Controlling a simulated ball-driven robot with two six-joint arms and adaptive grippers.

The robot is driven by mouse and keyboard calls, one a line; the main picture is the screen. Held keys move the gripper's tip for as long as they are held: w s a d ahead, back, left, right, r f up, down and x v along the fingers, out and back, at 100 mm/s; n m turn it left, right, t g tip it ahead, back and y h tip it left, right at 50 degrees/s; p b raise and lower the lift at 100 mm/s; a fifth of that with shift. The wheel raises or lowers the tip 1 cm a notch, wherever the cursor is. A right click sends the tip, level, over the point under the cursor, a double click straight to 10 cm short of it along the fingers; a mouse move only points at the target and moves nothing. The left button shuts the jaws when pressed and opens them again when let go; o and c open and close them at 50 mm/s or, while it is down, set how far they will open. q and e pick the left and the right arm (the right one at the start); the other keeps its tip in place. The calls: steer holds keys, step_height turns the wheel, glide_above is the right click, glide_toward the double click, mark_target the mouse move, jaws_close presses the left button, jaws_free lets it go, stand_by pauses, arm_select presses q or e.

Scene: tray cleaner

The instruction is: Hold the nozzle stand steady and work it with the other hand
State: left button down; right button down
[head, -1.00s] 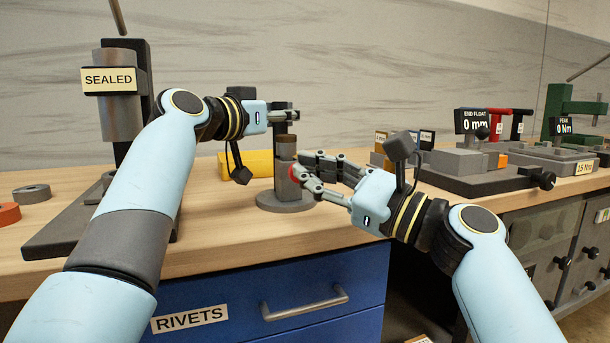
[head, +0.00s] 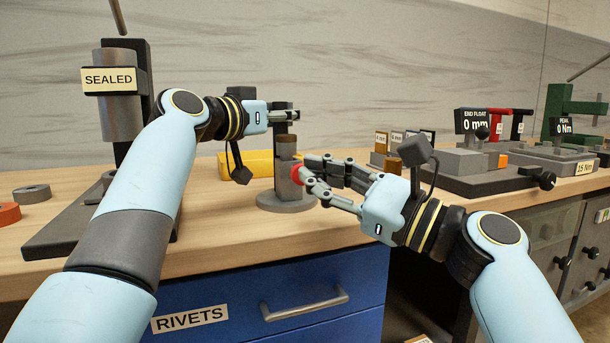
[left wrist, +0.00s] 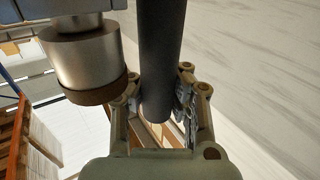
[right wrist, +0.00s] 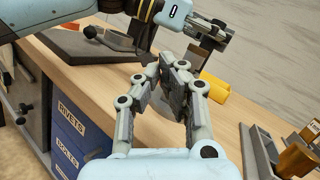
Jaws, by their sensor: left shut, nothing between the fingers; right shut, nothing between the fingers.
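The nozzle stand has a round grey base (head: 286,203), a short grey cylinder with a brown band (head: 286,150), a red button (head: 297,173) on its side and a dark post (head: 280,123) behind. My left gripper (head: 297,116) is shut high at the post, above the cylinder. In the left wrist view the post (left wrist: 160,50) runs down between the finger sides, and the metal cylinder (left wrist: 82,62) is beside it. My right gripper (head: 303,166) is shut and empty, its fingertips close to the red button; contact is unclear. The fingers partly hide the stand in the right wrist view.
A yellow block (head: 262,163) lies behind the stand. Gauges, including the "END FLOAT" display (head: 477,121), fill the right. A blue "RIVETS" drawer (head: 270,295) is below the front edge.

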steer(key=s, duration=0.1)
steer(key=s+d, duration=0.1)
steer(key=s, duration=0.2)
steer(key=shift+s+d, duration=0.35)
stand_by(1.9)
steer(key=s, duration=0.4)
steer(key=shift+d, duration=0.3)
steer(key=shift+w, duration=0.15)
steer(key=w+a, duration=0.2)
steer(key=w, duration=0.6)
steer(key=shift+a, duration=0.35)
